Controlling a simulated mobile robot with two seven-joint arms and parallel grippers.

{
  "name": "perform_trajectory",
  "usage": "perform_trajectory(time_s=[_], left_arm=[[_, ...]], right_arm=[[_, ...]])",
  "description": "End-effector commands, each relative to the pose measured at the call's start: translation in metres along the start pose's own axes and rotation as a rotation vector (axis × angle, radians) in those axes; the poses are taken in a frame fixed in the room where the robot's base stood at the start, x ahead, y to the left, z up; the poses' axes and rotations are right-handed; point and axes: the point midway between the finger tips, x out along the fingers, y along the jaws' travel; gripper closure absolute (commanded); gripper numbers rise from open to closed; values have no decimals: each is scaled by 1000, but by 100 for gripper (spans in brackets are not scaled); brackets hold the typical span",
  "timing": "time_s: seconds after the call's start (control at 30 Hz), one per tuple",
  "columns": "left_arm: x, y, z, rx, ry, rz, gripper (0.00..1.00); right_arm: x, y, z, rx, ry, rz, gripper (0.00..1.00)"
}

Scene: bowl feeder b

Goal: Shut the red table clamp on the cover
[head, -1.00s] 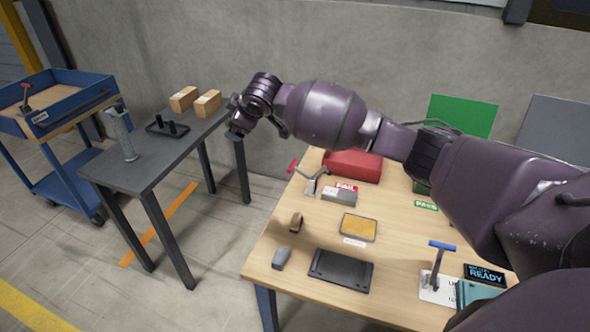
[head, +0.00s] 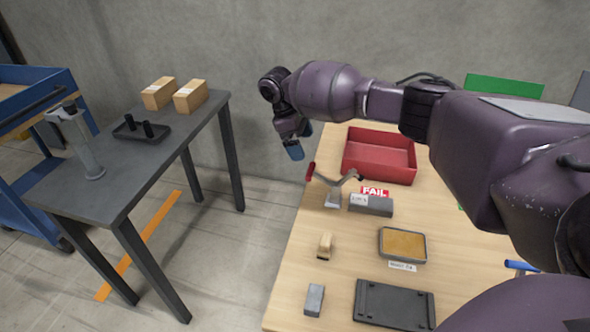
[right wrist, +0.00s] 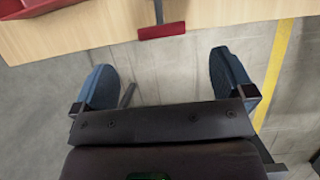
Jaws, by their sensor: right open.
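The red-handled table clamp (head: 338,190) stands at the left edge of the wooden table, its metal arm spread in a V. Its red handle (head: 310,172) leans up and out over the edge. In the right wrist view the red handle (right wrist: 161,31) is ahead of the fingers, roughly centred between them. A grey block (head: 371,206) with a white label sits right of the clamp; I cannot tell whether it is the cover. My right gripper (head: 294,147) is open and empty, above and left of the handle, beyond the table edge. It also shows in the right wrist view (right wrist: 165,78).
A red bin (head: 380,157) stands behind the clamp, with a FAIL sign (head: 374,192) in front. A yellow-filled tray (head: 403,244), a small tan item (head: 325,246) and a dark plate (head: 394,304) lie nearer. A dark side table (head: 130,160) stands left across open floor.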

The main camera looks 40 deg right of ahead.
Motion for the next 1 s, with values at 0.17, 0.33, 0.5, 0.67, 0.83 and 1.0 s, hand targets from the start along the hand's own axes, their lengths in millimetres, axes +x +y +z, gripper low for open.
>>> perform_trajectory(time_s=[0.17,0.33,0.5,0.67,0.83,1.0], left_arm=[[1,1,2,2,-6,2,57],[-1,2,7,7,-15,3,57],[1,4,14,19,-25,7,57],[4,6,12,33,-17,11,57],[8,8,2,45,8,13,57],[10,8,-1,53,18,14,57]], right_arm=[[16,-1,-4,-5,-14,-11,0],[32,-1,-4,-5,-15,-10,0],[64,-2,-4,-6,-19,-13,0],[91,-2,-3,-5,-19,-14,0],[111,-2,-3,-6,-16,-12,0],[120,-2,-2,-5,-14,-11,0]])
